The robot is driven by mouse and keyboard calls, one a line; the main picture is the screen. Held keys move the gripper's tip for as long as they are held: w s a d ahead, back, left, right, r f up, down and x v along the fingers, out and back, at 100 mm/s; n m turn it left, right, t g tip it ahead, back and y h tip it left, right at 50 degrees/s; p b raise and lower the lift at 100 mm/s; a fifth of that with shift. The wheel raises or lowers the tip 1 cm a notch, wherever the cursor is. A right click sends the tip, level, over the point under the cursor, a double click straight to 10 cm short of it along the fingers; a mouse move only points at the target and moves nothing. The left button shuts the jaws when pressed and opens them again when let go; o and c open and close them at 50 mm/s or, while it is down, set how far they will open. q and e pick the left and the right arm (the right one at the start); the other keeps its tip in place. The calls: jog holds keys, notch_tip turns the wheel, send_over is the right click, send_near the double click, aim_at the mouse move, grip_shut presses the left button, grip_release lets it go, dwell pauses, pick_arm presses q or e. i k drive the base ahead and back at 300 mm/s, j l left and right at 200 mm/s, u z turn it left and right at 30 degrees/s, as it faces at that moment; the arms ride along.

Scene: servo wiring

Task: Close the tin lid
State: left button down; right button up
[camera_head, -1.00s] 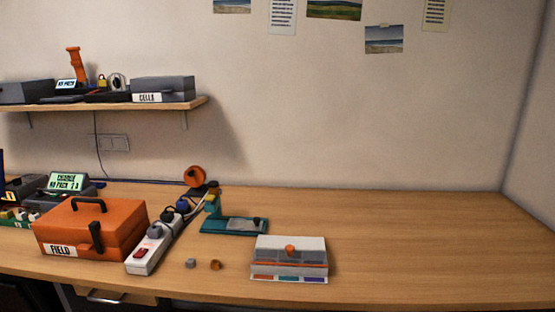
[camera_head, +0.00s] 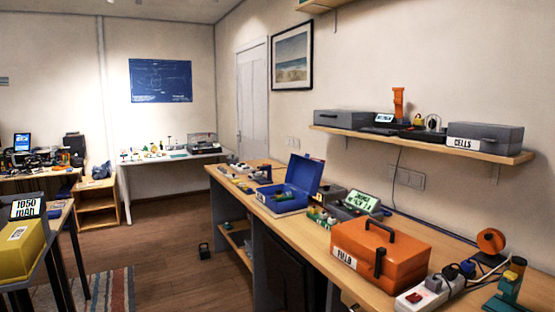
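A blue box (camera_head: 282,203) stands on the wooden workbench with its blue lid (camera_head: 304,174) raised and tilted back; I take it for the tin. I cannot make out what lies inside it. An orange toolbox (camera_head: 381,254) with a dark handle stands nearer on the same bench, its lid shut. A grey box marked CELLS (camera_head: 485,141) is on the wall shelf, also shut. Neither of my grippers is in view.
The workbench (camera_head: 338,273) also holds a device with a green screen (camera_head: 361,202), a white power strip (camera_head: 428,292) and an orange spool (camera_head: 491,241). Open floor (camera_head: 180,245) lies left of the bench. A yellow case (camera_head: 22,248) is on a table at left.

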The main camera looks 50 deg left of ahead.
aim_at(304, 175)
jog(key=i+j+u, duration=0.1)
jog(key=u, duration=0.3)
jog(key=i+u, duration=0.2)
jog(key=u, duration=0.2)
jog(key=i+u, duration=0.15)
jog(key=u, duration=0.25)
jog(key=i+u, duration=0.15)
jog(key=u, duration=0.25)
jog(key=i+l, duration=0.5)
jog(key=i, duration=0.15)
jog(key=i+j+z, duration=0.1)
jog(key=z, duration=0.35)
jog(key=i+j+z, duration=0.1)
jog(key=z, duration=0.35)
